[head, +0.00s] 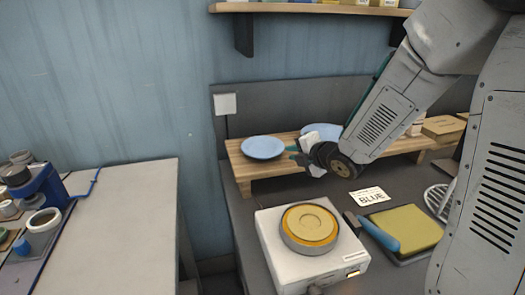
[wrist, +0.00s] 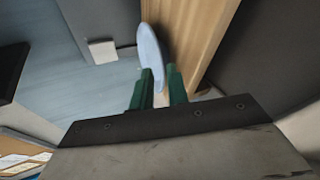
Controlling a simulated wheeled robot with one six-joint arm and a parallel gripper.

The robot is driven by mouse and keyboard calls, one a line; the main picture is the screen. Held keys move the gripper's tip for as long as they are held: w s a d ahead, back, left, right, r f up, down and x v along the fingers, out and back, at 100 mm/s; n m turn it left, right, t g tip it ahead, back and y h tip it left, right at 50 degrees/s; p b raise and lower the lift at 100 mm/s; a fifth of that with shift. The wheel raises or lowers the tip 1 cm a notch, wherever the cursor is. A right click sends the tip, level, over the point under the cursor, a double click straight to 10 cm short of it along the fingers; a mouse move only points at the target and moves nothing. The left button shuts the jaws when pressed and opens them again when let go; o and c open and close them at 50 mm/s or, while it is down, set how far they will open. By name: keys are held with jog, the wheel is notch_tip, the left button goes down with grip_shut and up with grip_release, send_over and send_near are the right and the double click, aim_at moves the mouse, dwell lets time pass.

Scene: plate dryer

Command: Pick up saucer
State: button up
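A light blue saucer (head: 262,147) lies on the left end of a wooden shelf (head: 243,172). My gripper (head: 292,149) is just right of this saucer, with its fingers pointing toward its rim. In the wrist view my green fingers (wrist: 160,86) are apart, and the saucer (wrist: 150,45) shows just beyond them. Its near rim lines up with the gap between the fingertips. I cannot tell whether the rim is between them or touching. A second blue saucer (head: 320,130) lies behind my gripper, partly hidden. Another blue piece shows farther right, mostly hidden by my arm.
A white device with a round yellow-topped plate (head: 309,226) stands in front of the shelf. A "BLUE" card (head: 370,196), a blue-handled tool (head: 379,233) and a yellow pad (head: 408,229) lie to its right. A wall shelf (head: 310,8) hangs above. A separate table (head: 120,220) stands left.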

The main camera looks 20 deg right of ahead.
aim_at(282, 150)
jog(key=x, duration=0.7)
jog(key=shift+w+d, duration=0.15)
jog(key=shift+w, duration=0.25)
grip_shut()
